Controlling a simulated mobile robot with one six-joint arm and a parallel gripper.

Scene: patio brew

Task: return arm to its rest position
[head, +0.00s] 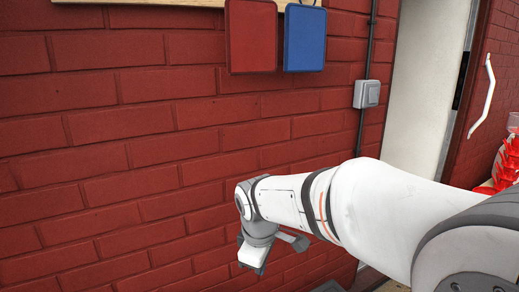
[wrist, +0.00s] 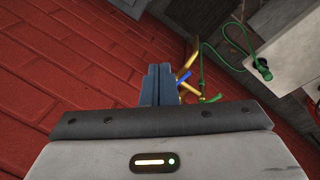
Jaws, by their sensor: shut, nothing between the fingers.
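My arm reaches in from the right in the head view and bends down at the wrist in front of the red brick wall (head: 120,150). In the wrist view my gripper (wrist: 158,70) has its two blue-grey fingers together, with nothing between them. In the head view the fingers cannot be made out at the wrist end. The gripper appears clear of the wall.
A red board (head: 251,36) and a blue board (head: 305,38) hang on the wall. A grey switch box (head: 367,94) is beside a pale door (head: 428,85). The wrist view shows a green cord (wrist: 222,62), a yellow pipe (wrist: 190,50) and a pale box (wrist: 285,40).

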